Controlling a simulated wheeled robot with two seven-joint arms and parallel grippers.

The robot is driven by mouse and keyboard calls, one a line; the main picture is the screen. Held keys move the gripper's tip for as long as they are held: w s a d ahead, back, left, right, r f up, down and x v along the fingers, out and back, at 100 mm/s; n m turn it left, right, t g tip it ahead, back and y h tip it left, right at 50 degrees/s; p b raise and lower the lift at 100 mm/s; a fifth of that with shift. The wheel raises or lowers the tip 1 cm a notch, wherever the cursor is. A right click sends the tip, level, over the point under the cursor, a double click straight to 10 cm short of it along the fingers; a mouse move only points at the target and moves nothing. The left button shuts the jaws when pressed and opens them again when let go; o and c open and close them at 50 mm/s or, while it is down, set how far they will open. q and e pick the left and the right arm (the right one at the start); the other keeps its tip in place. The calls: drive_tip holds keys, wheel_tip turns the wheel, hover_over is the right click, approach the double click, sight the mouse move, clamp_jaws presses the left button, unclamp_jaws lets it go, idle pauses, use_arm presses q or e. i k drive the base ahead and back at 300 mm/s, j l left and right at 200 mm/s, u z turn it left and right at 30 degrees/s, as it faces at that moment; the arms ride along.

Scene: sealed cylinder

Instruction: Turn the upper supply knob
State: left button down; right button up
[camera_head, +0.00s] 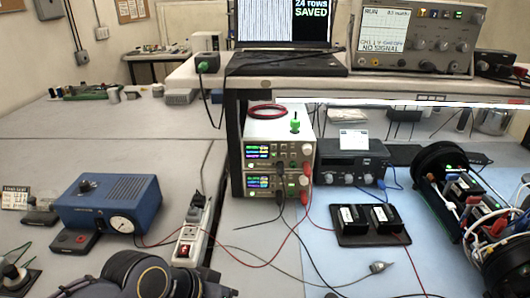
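Two light bench supplies are stacked under the raised shelf, in the middle of the head view. The upper supply (284,150) has a lit display with coloured digits on its left and a small round knob (306,151) near its right edge. A red plug shows just below that knob. The lower supply (285,184) has a similar lit display, with red and black leads at its front. The knob's setting is too small to read. Neither of my grippers can be made out in this view.
A red cable coil (267,110) and a green-topped item (295,124) lie on the upper supply. A dark radio-like box (350,162) stands to its right. Leads cross the bench in front. A blue box (108,203) and power strip (192,230) stand left, a black-ringed cylinder assembly (438,160) right.

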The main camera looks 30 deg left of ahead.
sight(306, 148)
drive_tip(key=i+l+u, duration=0.15)
drive_tip(key=l, duration=0.35)
drive_tip(key=i+l+u, duration=0.1)
drive_tip(key=l, duration=0.35)
drive_tip(key=i+l+u, duration=0.15)
drive_tip(key=l, duration=0.35)
